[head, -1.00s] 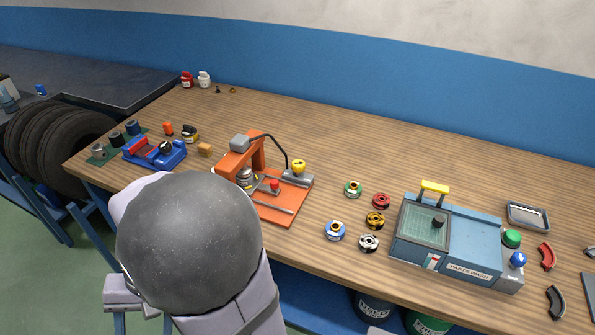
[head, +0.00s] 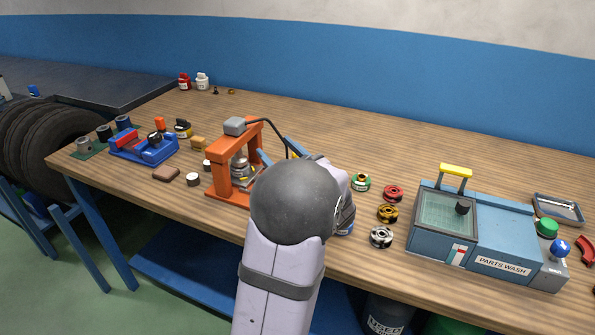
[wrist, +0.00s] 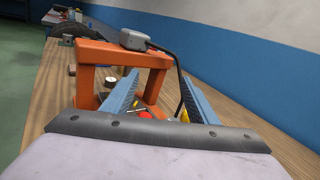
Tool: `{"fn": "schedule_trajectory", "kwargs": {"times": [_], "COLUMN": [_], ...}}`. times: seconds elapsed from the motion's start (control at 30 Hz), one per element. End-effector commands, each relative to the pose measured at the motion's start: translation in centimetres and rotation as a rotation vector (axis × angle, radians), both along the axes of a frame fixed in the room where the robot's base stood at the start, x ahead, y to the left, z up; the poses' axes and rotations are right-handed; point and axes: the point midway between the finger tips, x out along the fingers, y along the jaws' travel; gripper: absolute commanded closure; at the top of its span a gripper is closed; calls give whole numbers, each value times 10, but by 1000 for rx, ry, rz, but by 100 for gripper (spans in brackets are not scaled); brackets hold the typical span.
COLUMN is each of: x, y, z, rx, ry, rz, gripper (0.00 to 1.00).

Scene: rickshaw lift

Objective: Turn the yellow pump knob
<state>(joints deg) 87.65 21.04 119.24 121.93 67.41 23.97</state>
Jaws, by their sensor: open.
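The orange press frame (head: 222,168) stands on the bench, partly behind my arm. In the wrist view its frame (wrist: 120,52) is straight ahead. The yellow pump knob (wrist: 184,115) shows only as a small patch low beside my right finger in the wrist view; my arm hides it in the head view. A red knob (wrist: 145,114) shows low between the fingers. My gripper (wrist: 160,80) is open, its two blue fingers apart with nothing held between them. In the head view the fingertips (head: 278,152) show just right of the press, beside the black hose.
A black hose (wrist: 166,52) arches from the grey box (head: 235,126) atop the press. Several coloured rings, one of them red (head: 393,193), lie to the right, before the parts washer (head: 470,240).

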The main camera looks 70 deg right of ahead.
Motion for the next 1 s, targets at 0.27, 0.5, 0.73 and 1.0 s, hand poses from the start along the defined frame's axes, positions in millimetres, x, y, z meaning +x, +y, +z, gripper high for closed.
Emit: {"fn": "schedule_trajectory", "kwargs": {"times": [0.27,0.5,0.73,1.0], "x": [-61,-70,-60,-35], "y": [-45,-50,-58,-82], "z": [-63,-68,-68,-68], "rx": [113,130,130,130], "ry": [-76,-90,-87,-87], "rz": [-130,-147,-143,-143], "gripper": [47,47,47,47]}}
